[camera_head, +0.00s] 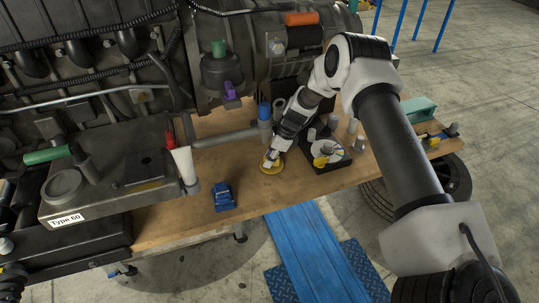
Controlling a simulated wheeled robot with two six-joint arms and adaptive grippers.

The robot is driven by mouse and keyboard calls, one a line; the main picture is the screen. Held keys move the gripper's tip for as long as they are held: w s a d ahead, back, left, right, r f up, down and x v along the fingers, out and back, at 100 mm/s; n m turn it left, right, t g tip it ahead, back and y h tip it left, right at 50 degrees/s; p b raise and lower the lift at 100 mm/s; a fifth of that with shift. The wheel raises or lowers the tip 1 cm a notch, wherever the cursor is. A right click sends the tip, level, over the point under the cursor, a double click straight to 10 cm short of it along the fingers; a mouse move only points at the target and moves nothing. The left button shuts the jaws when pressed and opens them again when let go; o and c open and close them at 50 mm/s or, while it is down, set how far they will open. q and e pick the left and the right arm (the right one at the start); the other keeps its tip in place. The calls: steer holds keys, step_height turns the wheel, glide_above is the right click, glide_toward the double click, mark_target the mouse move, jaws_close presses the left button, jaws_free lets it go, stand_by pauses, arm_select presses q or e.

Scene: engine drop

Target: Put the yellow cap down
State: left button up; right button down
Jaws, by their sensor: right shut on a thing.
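The yellow cap (267,169) is a small round disc near the front edge of the wooden cart top (168,224). My right arm reaches in from the right, and its gripper (271,160) points down with its fingers shut on the cap. The fingers cover part of the cap. The cap is at or very close to the wood; I cannot tell whether it touches. My left gripper is not in view.
A black tray (336,164) with a white ring and small parts sits just right of the cap. A blue block (223,196) lies to the left. A blue-capped cylinder (264,112) stands behind. A large engine (100,70) fills the back left.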

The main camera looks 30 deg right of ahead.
steer(key=shift+f+b, duration=0.2)
steer(key=shift+b, duration=0.1)
steer(key=c, duration=1)
jaws_free()
